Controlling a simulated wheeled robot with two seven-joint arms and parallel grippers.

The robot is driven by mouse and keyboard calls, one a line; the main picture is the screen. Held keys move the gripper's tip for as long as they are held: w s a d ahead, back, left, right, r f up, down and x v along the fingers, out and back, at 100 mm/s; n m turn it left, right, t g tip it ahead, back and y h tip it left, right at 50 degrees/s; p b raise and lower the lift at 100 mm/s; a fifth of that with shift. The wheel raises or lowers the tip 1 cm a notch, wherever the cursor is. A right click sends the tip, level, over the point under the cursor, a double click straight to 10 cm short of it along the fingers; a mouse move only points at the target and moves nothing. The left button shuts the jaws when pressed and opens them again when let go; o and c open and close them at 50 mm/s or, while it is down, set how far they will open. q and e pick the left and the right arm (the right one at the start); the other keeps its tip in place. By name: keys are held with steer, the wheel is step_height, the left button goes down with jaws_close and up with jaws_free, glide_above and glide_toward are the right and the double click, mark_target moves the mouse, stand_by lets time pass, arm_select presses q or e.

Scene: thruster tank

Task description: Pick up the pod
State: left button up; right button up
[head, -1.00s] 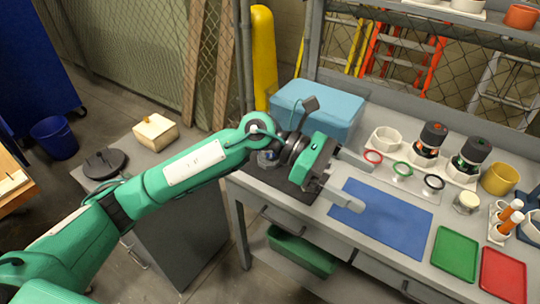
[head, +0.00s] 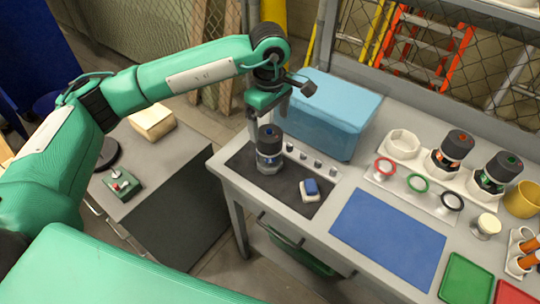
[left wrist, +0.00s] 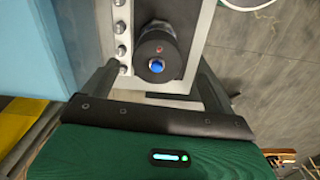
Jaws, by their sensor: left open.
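A pod (head: 270,150), a dark-capped cylinder with a blue dot on top and a clear-looking lower body, stands upright on a black mat (head: 237,160) at the bench's left end. It also shows in the left wrist view (left wrist: 157,52), seen from above. My left gripper (head: 268,118) is open and points down over the pod. Its two fingers lie either side of the pod in the left wrist view; I cannot tell whether they touch it. Two similar pods, one red-dotted (head: 452,150) and one green-dotted (head: 496,172), stand in white holders at the right. My right gripper is not in view.
A light blue box (head: 330,115) stands close behind the pod. A row of small metal knobs (head: 304,158) and a blue-and-white block (head: 309,190) are to its right. The blue mat (head: 387,235) is bare. Coloured rings (head: 418,183) stand at the right.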

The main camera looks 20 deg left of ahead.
mark_target(270, 131)
arm_select(q)
steer(key=f, duration=0.3)
steer(key=shift+w, duration=0.2)
steer(key=shift+s+f+p, duration=0.1)
steer(key=shift+f+p, duration=0.55)
steer(key=shift+f, duration=0.15)
step_height(270, 131, down, 4)
steer(key=shift+a+r+p, duration=0.1)
steer(key=shift+r+p, duration=0.05)
steer(key=shift+p, duration=0.6)
steer(key=shift+f, duration=0.4)
steer(key=shift+w, duration=0.2)
steer(key=c, duration=1.6)
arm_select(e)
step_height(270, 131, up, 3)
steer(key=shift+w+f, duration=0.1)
